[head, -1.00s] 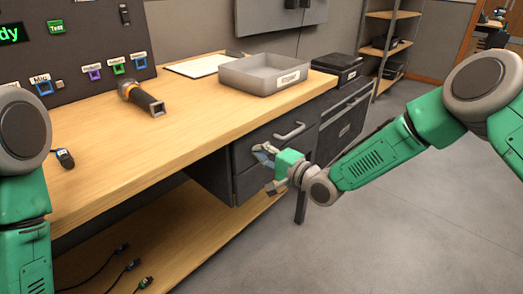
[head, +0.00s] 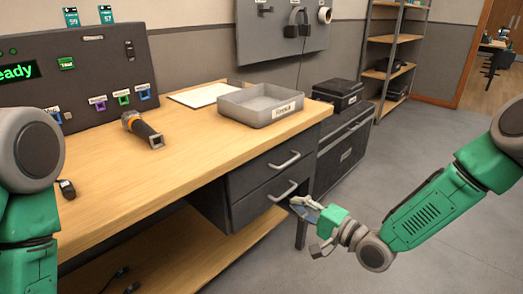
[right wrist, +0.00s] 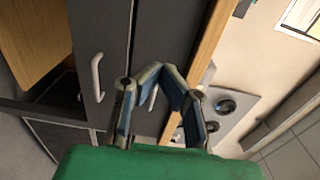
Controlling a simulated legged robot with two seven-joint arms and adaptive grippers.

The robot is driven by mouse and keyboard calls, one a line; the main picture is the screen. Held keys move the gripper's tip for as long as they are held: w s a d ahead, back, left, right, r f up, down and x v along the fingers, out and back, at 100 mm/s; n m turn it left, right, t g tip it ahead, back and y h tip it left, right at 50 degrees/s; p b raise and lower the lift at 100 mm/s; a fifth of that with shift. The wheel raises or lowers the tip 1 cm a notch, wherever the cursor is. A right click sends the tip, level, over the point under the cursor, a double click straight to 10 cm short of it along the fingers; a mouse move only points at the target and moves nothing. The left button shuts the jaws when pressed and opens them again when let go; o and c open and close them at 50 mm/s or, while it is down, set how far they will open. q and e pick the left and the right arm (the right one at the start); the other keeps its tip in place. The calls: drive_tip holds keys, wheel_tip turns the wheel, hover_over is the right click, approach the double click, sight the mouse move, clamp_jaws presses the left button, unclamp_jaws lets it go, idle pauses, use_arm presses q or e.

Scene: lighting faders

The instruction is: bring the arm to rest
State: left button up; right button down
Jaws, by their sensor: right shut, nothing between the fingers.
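My right arm (head: 430,210) reaches in from the right. My right gripper (head: 303,207) is shut and empty, in front of the bench's drawers, near the right end of the lower drawer handle (head: 284,192); I cannot tell whether they touch. In the right wrist view, the gripper's blue-padded fingers (right wrist: 163,92) stand in front of the dark drawer fronts, with nothing held between them. At the left edge only part of my left arm (head: 30,190) shows; its gripper is out of view.
The wooden bench (head: 130,185) carries a grey tray (head: 240,108), a flashlight-like tool (head: 142,130) and a dark control panel (head: 90,75). The upper drawer (head: 250,177) looks closed. A dark cabinet (head: 340,145) stands beyond. The floor at right (head: 390,140) is clear.

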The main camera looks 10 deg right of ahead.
drive_tip(key=s+f+n+g+h+p, duration=0.25)
drive_tip(key=s+f, duration=0.25)
drive_tip(key=s, duration=0.3)
drive_tip(key=s+f+n+g+h+p, duration=0.2)
drive_tip(key=s+f+g, duration=0.25)
drive_tip(key=s, duration=0.35)
drive_tip(key=s+d+n+g+h+p, duration=0.2)
drive_tip(key=s+d, duration=0.4)
drive_tip(key=s, duration=0.4)
drive_tip(key=s+d+n+g+h+p, duration=0.2)
drive_tip(key=s+d+n+g+h, duration=0.2)
drive_tip(key=s, duration=0.7)
drive_tip(key=shift+d+f+h, duration=0.2)
drive_tip(key=shift+d+h, duration=0.35)
drive_tip(key=shift+d, duration=0.5)
